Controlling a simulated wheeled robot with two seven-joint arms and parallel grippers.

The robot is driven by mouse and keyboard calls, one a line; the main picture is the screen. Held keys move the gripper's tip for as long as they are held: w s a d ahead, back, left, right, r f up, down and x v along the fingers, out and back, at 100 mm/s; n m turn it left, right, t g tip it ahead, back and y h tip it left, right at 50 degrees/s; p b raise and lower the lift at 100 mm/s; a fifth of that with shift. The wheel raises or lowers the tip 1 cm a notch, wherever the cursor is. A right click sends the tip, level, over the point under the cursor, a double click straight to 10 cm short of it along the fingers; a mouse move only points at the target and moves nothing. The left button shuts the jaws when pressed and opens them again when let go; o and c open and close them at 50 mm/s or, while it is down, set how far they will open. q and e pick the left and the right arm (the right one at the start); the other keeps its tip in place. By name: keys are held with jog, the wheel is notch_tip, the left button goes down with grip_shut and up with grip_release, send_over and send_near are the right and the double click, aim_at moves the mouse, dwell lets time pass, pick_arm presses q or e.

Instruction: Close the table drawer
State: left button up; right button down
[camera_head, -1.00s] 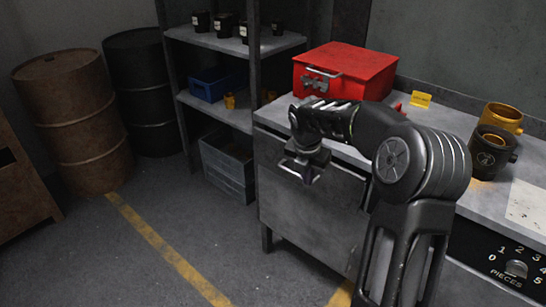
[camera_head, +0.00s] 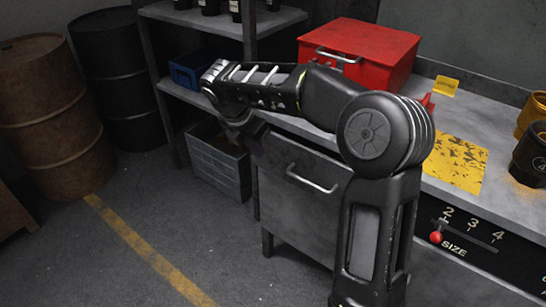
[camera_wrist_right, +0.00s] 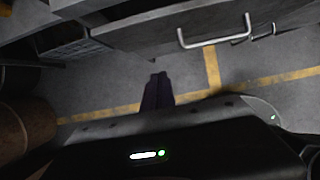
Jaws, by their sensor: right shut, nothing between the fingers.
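The table drawer has a grey front (camera_head: 290,215) below the tabletop, with a pale bar handle (camera_head: 313,178). Its front looks about level with the table front, and I see no open gap above it. In the right wrist view the drawer front (camera_wrist_right: 150,32) and handle (camera_wrist_right: 217,42) lie along the top. My right gripper (camera_head: 252,142) is at the drawer's upper left corner, left of the handle. In the right wrist view its fingers (camera_wrist_right: 158,78) are together and empty over the floor, apart from the handle. My left gripper is not in view.
A red box (camera_head: 362,50) and a yellow plate (camera_head: 456,163) are on the tabletop. Shelves with a blue bin (camera_head: 188,70) and a grey crate (camera_head: 218,160) stand left of the table. Barrels (camera_head: 50,110) stand farther left. The floor before the drawer is clear.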

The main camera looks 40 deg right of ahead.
aim_at(285, 149)
jog(key=shift+f, duration=0.1)
jog(key=d+f, duration=0.2)
jog(key=f, duration=0.1)
jog(key=w+d+f, duration=0.1)
jog(key=d+f, duration=0.1)
jog(key=f, duration=0.1)
jog(key=w+d+f+b, duration=0.1)
jog(key=d+f, duration=0.1)
jog(key=f, duration=0.1)
jog(key=shift+d+f, duration=0.1)
jog(key=shift+d, duration=0.1)
jog(key=shift+w+d, duration=0.15)
jog(key=shift+d, duration=0.4)
jog(key=shift+d, duration=0.15)
jog(key=d+p, duration=0.1)
jog(key=w+d+p, duration=0.1)
jog(key=p, duration=0.1)
jog(key=d+p, duration=0.1)
jog(key=d, duration=0.1)
jog(key=shift+w+d+r, duration=0.1)
jog(key=shift+w+r, duration=0.1)
jog(key=shift+r, duration=0.05)
jog(key=shift+d, duration=0.2)
